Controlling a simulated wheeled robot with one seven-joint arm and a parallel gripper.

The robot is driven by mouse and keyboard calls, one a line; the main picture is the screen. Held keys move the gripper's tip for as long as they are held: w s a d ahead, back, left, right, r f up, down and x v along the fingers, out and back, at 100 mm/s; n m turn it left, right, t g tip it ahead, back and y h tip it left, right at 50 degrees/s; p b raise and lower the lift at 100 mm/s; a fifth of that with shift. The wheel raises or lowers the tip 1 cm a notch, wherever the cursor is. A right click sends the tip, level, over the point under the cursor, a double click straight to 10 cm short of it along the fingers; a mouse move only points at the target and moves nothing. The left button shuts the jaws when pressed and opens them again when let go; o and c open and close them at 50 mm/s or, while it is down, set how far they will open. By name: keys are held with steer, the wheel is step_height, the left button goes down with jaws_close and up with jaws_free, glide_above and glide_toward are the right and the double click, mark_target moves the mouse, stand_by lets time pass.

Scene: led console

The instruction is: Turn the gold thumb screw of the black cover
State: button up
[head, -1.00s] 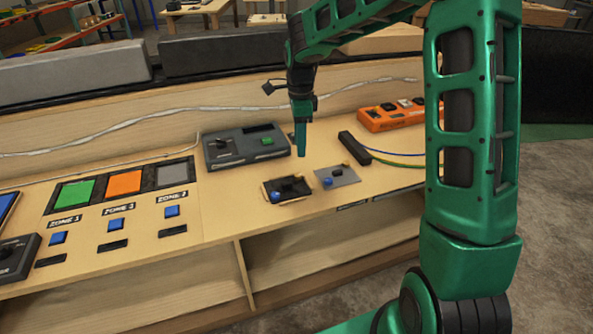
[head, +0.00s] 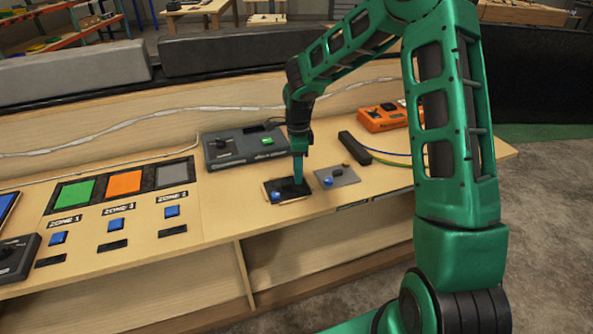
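The black cover (head: 287,195) is a small dark plate lying on the wooden console top, with a blue knob (head: 275,196) at its front left. My gripper (head: 298,181) points down, with its green tip over the back right part of the black cover. The tip hides that part of the cover, and I cannot make out the gold thumb screw. Whether the tip touches anything is too small to tell. I cannot see a gap between the fingers.
Right of the cover is a grey plate (head: 343,177) with a blue knob. Behind are a dark grey box (head: 226,157) with a green button, a black bar (head: 354,148) with cables and an orange box (head: 380,119). Zone panels fill the left. Bare wood (head: 232,206) lies left of the cover.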

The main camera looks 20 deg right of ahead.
steer(key=shift+c, duration=0.4)
jaws_close()
